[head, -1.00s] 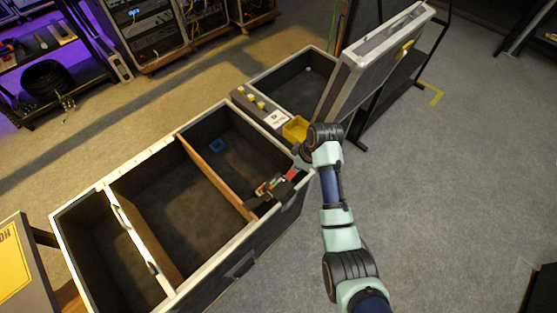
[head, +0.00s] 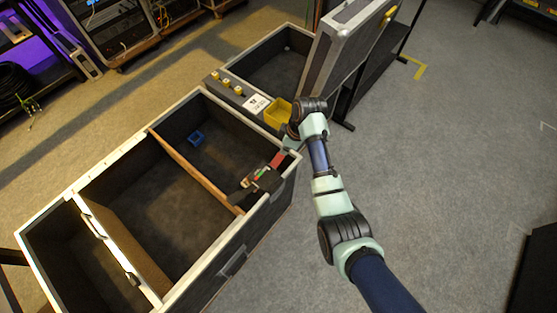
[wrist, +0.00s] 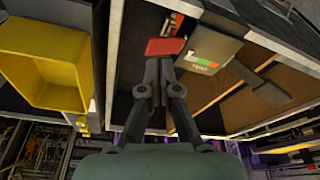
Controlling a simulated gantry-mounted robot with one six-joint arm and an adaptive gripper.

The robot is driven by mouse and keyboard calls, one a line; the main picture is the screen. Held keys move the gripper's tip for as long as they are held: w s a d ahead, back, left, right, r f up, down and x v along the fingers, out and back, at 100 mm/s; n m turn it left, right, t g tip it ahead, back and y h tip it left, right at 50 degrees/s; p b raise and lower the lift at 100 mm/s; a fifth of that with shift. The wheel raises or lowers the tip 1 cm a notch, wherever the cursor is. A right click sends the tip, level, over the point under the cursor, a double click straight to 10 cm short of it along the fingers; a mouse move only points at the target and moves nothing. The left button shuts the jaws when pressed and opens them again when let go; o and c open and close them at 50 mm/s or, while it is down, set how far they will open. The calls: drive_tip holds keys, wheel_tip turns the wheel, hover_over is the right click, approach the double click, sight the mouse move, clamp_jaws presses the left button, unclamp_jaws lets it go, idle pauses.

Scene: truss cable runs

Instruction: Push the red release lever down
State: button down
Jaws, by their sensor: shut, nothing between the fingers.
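The red release lever (head: 277,159) is at the right end of the large case, beside a dark mechanism (head: 262,178) with coloured labels. In the wrist view the red lever (wrist: 165,46) lies just beyond my fingertips, and the labelled mechanism (wrist: 207,48) is to its right. My gripper (wrist: 160,64) is shut and empty, its fingertips pointing at the red lever's near edge. I cannot tell whether they touch it. In the head view my gripper is mostly hidden by my wrist.
A yellow bin (head: 278,113) stands close to my wrist; it also shows large in the wrist view (wrist: 50,62). The big case (head: 215,255) has wooden dividers and a blue block (head: 196,138). A raised lid (head: 340,45) stands behind. The floor at right is open.

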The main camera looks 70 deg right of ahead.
sight(282, 159)
drive_tip(key=shift+b+x, duration=2.5)
drive_tip(key=shift+b, duration=0.05)
drive_tip(key=shift+s+b+x, duration=0.25)
drive_tip(key=shift+b+x, duration=0.15)
drive_tip(key=shift+x, duration=0.7)
drive_tip(key=shift+s+r+p, duration=0.15)
drive_tip(key=shift+r+p, duration=0.2)
drive_tip(key=shift+p, duration=0.2)
drive_tip(key=s+p, duration=0.2)
drive_tip(key=p, duration=0.1)
drive_tip(key=shift+s+d+r, duration=0.1)
drive_tip(key=shift+s+r, duration=0.2)
drive_tip(key=v, duration=0.7)
drive_tip(key=shift+r, duration=0.2)
